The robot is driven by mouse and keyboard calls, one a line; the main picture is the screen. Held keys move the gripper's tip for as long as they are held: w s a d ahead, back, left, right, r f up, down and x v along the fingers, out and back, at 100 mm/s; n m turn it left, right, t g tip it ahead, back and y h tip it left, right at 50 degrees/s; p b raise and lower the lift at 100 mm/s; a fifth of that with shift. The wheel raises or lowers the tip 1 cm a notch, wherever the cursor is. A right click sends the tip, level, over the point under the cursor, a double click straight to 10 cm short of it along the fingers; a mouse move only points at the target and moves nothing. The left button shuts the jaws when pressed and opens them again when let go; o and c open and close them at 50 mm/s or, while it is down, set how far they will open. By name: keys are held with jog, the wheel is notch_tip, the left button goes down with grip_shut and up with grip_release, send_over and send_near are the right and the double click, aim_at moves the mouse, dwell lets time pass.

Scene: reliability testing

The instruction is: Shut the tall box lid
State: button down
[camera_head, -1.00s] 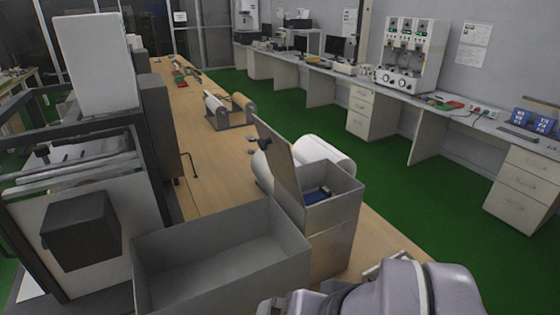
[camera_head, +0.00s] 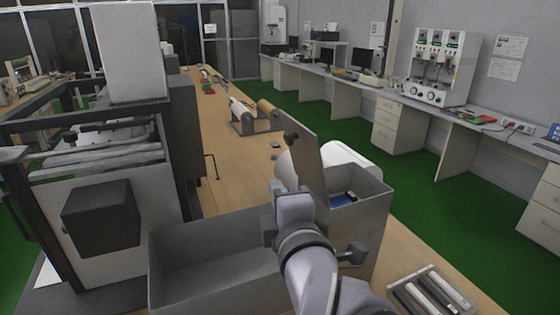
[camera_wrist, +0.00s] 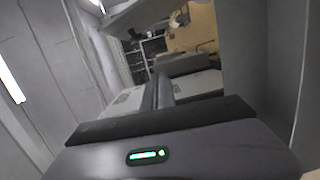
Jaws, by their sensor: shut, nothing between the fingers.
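The tall grey box (camera_head: 362,217) stands on the wooden bench with a blue item (camera_head: 342,200) inside. In the wrist view my gripper (camera_wrist: 163,85) is shut and empty, with grey surfaces at both sides.
A low open grey bin (camera_head: 215,262) stands left of the tall box. A dark-framed machine (camera_head: 95,210) is further left. White rolls lie behind the box. A tray of metal cylinders (camera_head: 434,295) is at front right. Green floor (camera_head: 470,215) lies clear beyond the bench.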

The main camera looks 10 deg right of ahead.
jog(key=w+d+r+n+p, duration=0.1)
jog(key=w+p, duration=0.5)
jog(key=p, duration=0.2)
jog(key=w+d+r+n+t+p, duration=0.1)
jog(key=w+r+p, duration=0.1)
jog(key=w+p, duration=0.3)
jog(key=shift+w+d+n+p, duration=0.3)
jog(key=shift+w+d+p, duration=0.05)
jog(key=shift+p, duration=1.55)
jog(key=shift+d, duration=0.1)
